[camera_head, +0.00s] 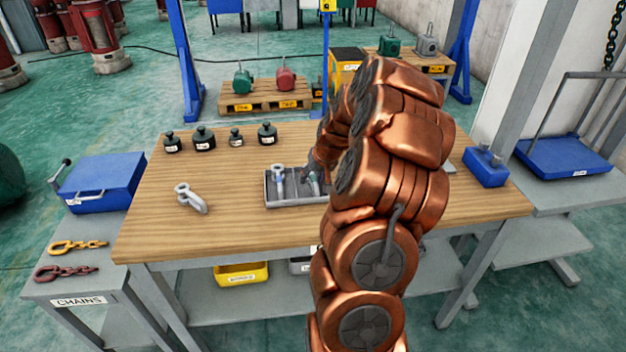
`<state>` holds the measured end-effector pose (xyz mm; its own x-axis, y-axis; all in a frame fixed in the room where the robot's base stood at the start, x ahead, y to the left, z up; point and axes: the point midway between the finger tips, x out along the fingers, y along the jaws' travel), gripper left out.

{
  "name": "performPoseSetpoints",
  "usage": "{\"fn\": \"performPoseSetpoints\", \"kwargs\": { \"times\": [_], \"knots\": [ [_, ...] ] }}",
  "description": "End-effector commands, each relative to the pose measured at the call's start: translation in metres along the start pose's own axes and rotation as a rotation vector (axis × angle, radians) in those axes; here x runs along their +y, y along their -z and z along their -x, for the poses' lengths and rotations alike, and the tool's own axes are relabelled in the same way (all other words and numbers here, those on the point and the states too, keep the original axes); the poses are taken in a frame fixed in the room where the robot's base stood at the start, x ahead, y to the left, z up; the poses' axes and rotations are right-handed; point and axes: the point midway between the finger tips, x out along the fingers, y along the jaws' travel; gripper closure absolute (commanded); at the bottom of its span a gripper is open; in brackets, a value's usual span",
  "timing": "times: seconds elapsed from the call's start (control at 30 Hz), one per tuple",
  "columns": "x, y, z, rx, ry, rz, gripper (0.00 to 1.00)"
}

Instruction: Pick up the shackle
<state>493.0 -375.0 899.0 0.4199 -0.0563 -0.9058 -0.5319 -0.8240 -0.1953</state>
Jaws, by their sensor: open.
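A silver-grey shackle (190,198) lies on the wooden workbench (250,231), left of the grey tray. My gripper (308,171) is over the right part of the grey compartment tray (284,204), well to the right of the shackle and apart from it. My copper-coloured arm hides most of the gripper; its jaws are open. The tray holds a small metal eye-bolt-like part (278,175) in its left part. Another metal part (315,184) shows beside my gripper, partly hidden. The right end of the tray is behind my arm.
Several dark weights (204,139) stand along the bench's back left. A blue block (485,167) sits at the right end. A blue box (101,184) and chains (77,246) are on the left side table. Bench front left is clear.

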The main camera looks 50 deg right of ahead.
Motion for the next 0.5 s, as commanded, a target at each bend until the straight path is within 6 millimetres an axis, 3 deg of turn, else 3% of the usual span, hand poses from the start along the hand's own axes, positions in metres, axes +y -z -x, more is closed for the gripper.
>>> {"fn": "performPoseSetpoints", "kwargs": {
  "times": [0.2,0.5],
  "knots": [
    [-0.0002,-0.0002,-0.0010,0.000,0.000,0.000,0.54],
    [-0.0002,-0.0004,-0.0010,-0.001,0.000,0.001,0.86]
  ]
}}
